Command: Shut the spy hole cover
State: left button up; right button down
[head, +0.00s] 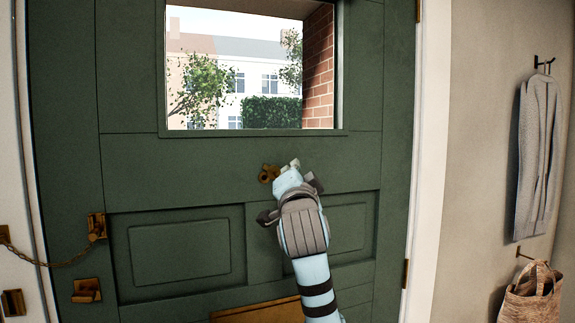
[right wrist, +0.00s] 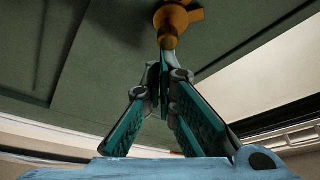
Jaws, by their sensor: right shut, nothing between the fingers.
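The brass spy hole fitting with its cover (head: 267,173) is on the green door, below the window. It also shows at the top of the right wrist view (right wrist: 180,17), with a rounded brass end (right wrist: 167,40) pointing toward my fingertips. My right gripper (head: 292,165) is at the door, just right of the fitting in the head view. In the right wrist view its fingers (right wrist: 164,72) are shut and empty, with the tips at or very near the brass end; I cannot tell whether they touch. How far the cover is swung is unclear. My left gripper is out of view.
The green door (head: 70,110) has a window (head: 240,133) and a brass letter plate (head: 255,313). A door chain (head: 50,262) hangs at the left above a brass lock (head: 86,290). A grey garment (head: 537,150) and a bag (head: 532,298) hang on the right wall.

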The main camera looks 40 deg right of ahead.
jog(key=f+m+g+b, duration=0.1)
jog(key=m, duration=0.1)
jog(key=a+m+g, duration=0.1)
jog(key=m, duration=0.2)
jog(key=f+m+g+b, duration=0.1)
jog(key=m, duration=0.2)
jog(key=shift+w+a+f+b, duration=0.2)
jog(key=shift+w+f+b, duration=0.05)
jog(key=shift+f+b, duration=0.1)
